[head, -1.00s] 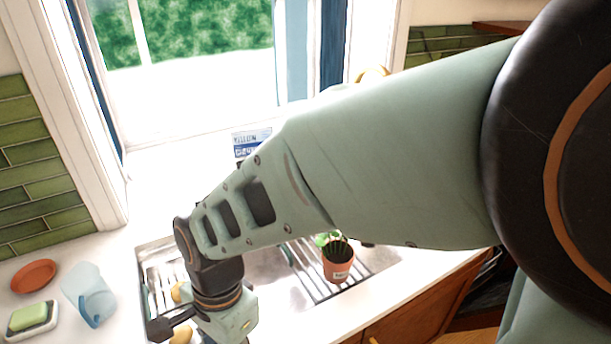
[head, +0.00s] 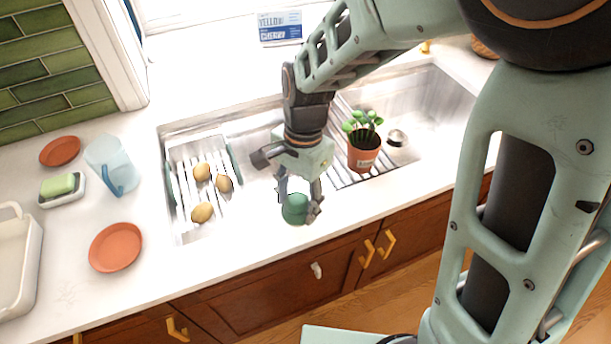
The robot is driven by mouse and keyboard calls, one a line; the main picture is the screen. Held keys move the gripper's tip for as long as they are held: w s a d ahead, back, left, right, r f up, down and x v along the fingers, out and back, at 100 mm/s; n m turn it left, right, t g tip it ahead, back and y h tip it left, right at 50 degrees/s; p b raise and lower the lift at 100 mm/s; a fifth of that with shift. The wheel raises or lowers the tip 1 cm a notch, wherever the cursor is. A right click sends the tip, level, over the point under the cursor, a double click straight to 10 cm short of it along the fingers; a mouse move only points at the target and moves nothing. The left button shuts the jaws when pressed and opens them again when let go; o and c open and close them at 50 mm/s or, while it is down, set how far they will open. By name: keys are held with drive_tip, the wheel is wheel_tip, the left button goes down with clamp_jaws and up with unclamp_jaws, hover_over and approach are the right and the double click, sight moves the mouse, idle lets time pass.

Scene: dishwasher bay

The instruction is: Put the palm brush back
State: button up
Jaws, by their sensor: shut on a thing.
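My gripper (head: 300,206) is shut on the palm brush (head: 294,209), of which a rounded dark green top shows between the fingers. The gripper points down, near the front edge of the sink (head: 252,218), between the rack with potatoes and the potted plant. The brush's underside is hidden, and I cannot tell whether it touches anything. A green sponge or soap bar (head: 60,185) lies in a white dish (head: 76,197) on the left counter.
Several potatoes (head: 202,212) lie on a rack in the left of the sink. A potted plant (head: 363,158) stands on slats to the right. A blue jug (head: 112,165), terracotta saucers (head: 116,247) and a white tub (head: 22,262) are on the left counter. The front counter strip is clear.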

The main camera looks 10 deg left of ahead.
sight(300, 211)
drive_tip(key=shift+w+d+f+b, duration=0.15)
drive_tip(key=shift+w+f+b, duration=0.1)
drive_tip(key=shift+f+b, duration=0.65)
drive_tip(key=shift+w+d+f+b, duration=0.15)
drive_tip(key=shift+f+b, duration=0.3)
drive_tip(key=shift+f, duration=0.75)
drive_tip(key=shift+f, duration=0.1)
drive_tip(key=o, duration=1.1)
drive_tip(key=r, duration=0.4)
drive_tip(key=w+r, duration=0.1)
drive_tip(key=r, duration=0.7)
drive_tip(key=shift+w+d, duration=0.15)
drive_tip(key=shift+d, duration=0.2)
